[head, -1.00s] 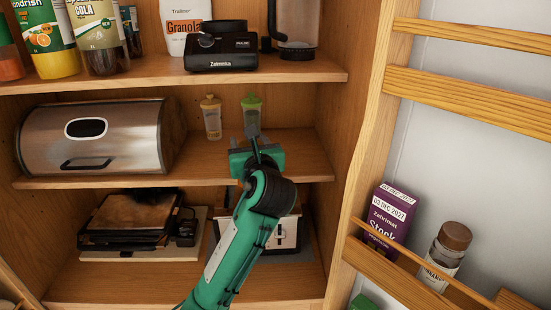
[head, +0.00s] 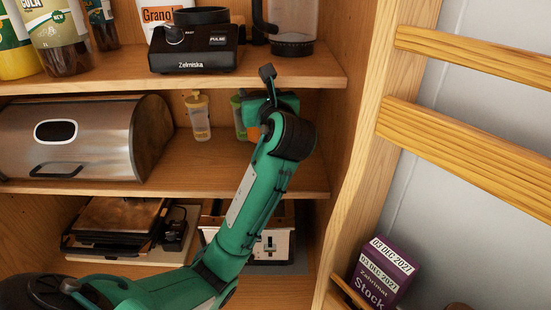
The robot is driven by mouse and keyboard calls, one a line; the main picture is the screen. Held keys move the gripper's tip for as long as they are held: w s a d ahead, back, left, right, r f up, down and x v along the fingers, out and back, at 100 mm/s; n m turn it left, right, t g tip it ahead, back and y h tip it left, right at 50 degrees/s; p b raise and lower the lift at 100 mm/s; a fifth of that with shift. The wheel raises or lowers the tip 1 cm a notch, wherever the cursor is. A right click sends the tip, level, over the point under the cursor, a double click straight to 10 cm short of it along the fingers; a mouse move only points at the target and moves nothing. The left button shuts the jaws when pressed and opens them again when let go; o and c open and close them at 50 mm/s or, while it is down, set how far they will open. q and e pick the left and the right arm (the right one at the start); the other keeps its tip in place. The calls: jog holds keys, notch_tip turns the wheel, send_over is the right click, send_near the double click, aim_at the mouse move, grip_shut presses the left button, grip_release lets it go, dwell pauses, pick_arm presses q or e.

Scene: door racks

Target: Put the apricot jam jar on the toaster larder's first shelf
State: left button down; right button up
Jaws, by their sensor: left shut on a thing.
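My left gripper (head: 262,108) is at the right part of the middle shelf (head: 215,165), just under the upper shelf's front edge. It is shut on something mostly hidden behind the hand. A small orange patch (head: 253,134) shows below it, in keeping with the apricot jam jar, but no label can be read. The toaster (head: 272,244) stands on the shelf below, partly hidden by my left arm. My right gripper is not in view.
A yellow-topped shaker (head: 200,118) and a green one (head: 238,115) stand close left of my gripper. A steel bread bin (head: 75,138) fills the shelf's left. Above are a black appliance base (head: 195,55) and a glass jug (head: 290,25). A purple stock box (head: 382,275) sits in the door rack.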

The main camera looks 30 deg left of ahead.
pick_arm(q)
jog(key=shift+w+f, duration=0.5)
jog(key=shift+f, duration=0.15)
jog(key=f, duration=0.1)
jog(key=s+f+p, duration=0.1)
jog(key=f, duration=0.1)
jog(key=shift+s+f+p, duration=0.25)
jog(key=shift+s+p, duration=0.05)
jog(key=shift+p, duration=0.05)
jog(key=shift+w+f, duration=0.2)
jog(key=shift+f, duration=0.05)
jog(key=shift+w+f, duration=0.15)
jog(key=shift+f, duration=0.15)
notch_tip(320, 180, down, 3)
jog(key=shift+r+p, duration=0.1)
jog(key=shift+p, duration=0.45)
jog(key=shift+f, duration=0.5)
jog(key=c, duration=1)
grip_release()
jog(key=shift+f, duration=0.15)
jog(key=o, duration=0.4)
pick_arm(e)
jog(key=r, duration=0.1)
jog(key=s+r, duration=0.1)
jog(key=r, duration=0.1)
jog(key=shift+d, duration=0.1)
